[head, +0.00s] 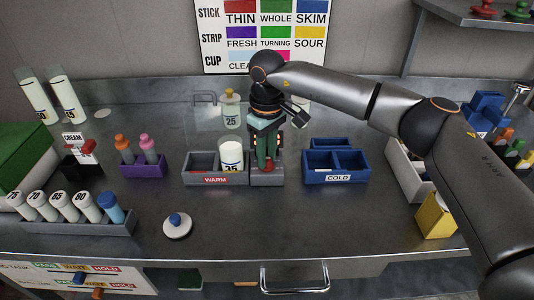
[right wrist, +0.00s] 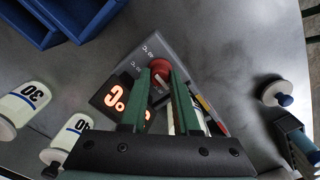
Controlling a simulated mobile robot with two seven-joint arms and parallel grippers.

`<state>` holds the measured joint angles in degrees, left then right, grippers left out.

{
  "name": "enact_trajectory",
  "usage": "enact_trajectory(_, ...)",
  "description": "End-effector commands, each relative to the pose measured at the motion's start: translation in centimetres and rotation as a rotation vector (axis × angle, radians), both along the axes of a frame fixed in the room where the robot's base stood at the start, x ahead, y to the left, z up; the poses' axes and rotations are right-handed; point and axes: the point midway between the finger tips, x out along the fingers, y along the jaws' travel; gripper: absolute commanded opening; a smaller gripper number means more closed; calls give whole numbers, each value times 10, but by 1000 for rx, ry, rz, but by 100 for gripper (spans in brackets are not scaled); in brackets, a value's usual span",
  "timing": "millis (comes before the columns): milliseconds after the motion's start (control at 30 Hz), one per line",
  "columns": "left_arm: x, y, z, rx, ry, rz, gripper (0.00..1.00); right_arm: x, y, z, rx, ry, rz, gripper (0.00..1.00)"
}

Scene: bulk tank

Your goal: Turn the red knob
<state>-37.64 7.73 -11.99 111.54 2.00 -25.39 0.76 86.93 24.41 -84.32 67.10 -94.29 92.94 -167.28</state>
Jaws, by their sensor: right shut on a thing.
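In the right wrist view the red knob (right wrist: 160,67) lies between the tips of my green fingers. The unit there (right wrist: 181,52) bears °C marks and a lit red display (right wrist: 117,103), partly covered by a finger. My right gripper (head: 267,160) points down over the unit and is shut on the knob; it also fills the middle of the right wrist view (right wrist: 160,82). My left gripper is in neither view.
A grey WARM tray (head: 200,180) holding a white jar (head: 231,155) stands left of the unit. A blue COLD tray (head: 336,178) stands to the right. A white lid with a blue knob (head: 177,226) lies in front. The counter's front right is mostly free.

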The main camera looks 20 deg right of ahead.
Motion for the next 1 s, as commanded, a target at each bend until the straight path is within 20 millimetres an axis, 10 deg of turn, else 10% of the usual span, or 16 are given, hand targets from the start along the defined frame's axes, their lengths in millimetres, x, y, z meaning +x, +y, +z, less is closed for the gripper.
enact_trajectory(333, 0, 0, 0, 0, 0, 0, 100, -1, 0, 0, 0, 2, 4, 0)
enact_trajectory(367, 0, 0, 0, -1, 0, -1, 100, -1, 0, 0, 0, 2, 4, 31)
enact_trajectory(600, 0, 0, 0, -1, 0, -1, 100, 0, 0, 0, -1, 2, 3, 58)
enact_trajectory(1000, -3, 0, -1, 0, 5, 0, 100, 0, 0, 12, 0, -1, 2, 59)
